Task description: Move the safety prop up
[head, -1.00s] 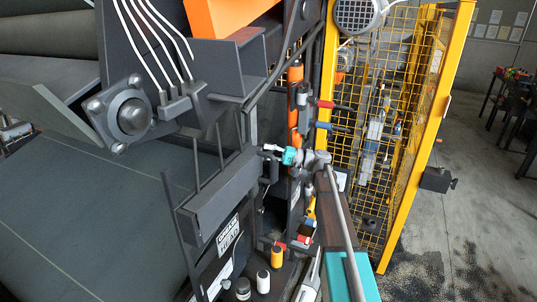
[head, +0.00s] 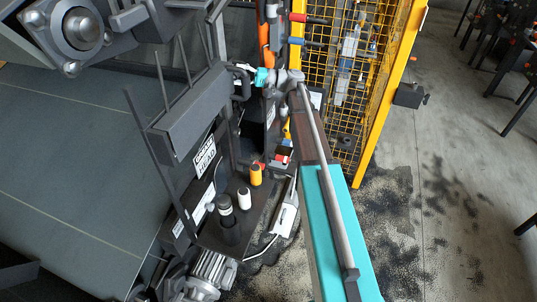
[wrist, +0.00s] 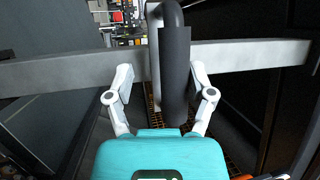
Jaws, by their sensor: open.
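The safety prop appears to be the part with the dark grey, upright, bent handle (wrist: 175,85) in the middle of the wrist view. My gripper (wrist: 161,74) has a teal body and two white fingers. The fingers are spread, one on each side of the handle, with visible gaps. In the head view my gripper (head: 245,69) reaches in from the right, at the dark handle (head: 241,86) beside a dark box-shaped beam. The fingers partly hide the handle there, and contact cannot be told.
A grey bar (wrist: 255,56) crosses behind the handle in the wrist view. A dark shelf holds an orange cylinder (head: 256,175) and a white cylinder (head: 244,198).

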